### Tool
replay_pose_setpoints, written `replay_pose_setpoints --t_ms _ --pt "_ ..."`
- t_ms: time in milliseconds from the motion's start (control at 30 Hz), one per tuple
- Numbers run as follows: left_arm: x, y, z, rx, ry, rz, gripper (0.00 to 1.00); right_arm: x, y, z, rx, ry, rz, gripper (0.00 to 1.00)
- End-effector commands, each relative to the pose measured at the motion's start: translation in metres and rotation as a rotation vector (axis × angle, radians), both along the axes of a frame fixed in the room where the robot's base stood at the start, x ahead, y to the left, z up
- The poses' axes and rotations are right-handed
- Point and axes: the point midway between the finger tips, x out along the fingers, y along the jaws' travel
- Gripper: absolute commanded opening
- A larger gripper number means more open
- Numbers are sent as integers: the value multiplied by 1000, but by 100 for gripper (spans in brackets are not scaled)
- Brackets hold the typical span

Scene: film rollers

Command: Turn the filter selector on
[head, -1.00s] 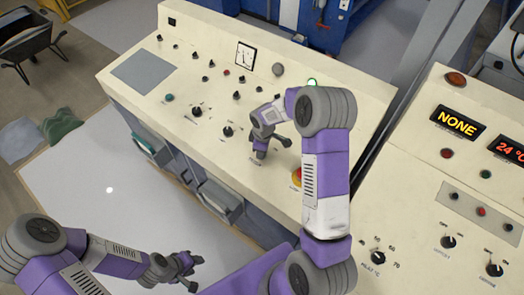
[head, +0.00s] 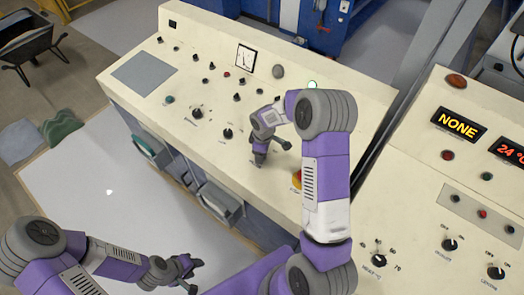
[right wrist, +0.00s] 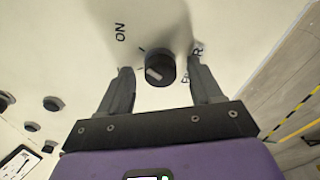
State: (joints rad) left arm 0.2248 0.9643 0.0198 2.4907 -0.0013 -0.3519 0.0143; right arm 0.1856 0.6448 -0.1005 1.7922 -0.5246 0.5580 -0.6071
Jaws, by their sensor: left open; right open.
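A round black knob (right wrist: 160,67) with a light pointer mark sits between the open fingers of my right gripper (right wrist: 161,75) in the right wrist view. The word "ON" is printed to its upper left. Another label at its right is partly covered by a finger, so I cannot tell whether this is the filter selector. In the head view my right gripper (head: 272,151) is over the cream control panel (head: 215,155), and the knob under it is hidden. My left gripper (head: 188,272) is open and empty at the lower left, over the pale floor area.
Several other knobs, including a black one (head: 228,133), and a dial gauge (head: 246,57) are on the panel. A red-and-yellow button (head: 297,179) is close to my right arm. A second console (head: 420,215) at the right has a "NONE" display (head: 458,123) and black dials (head: 449,244).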

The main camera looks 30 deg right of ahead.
Motion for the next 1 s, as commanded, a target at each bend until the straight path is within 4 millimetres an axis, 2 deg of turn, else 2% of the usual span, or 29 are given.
replay_pose_setpoints --t_ms 167,400,600,1000 --pt "0 0 1 0 0 0 43 -1 0 11 0 -1 0 65" --pt "0 0 3 0 0 0 43 -5 1 52 -1 -4 0 65" --pt "0 0 4 0 0 0 43 -8 2 73 1 -1 0 65" --pt "0 0 4 0 0 0 43 -8 2 75 0 0 0 65"
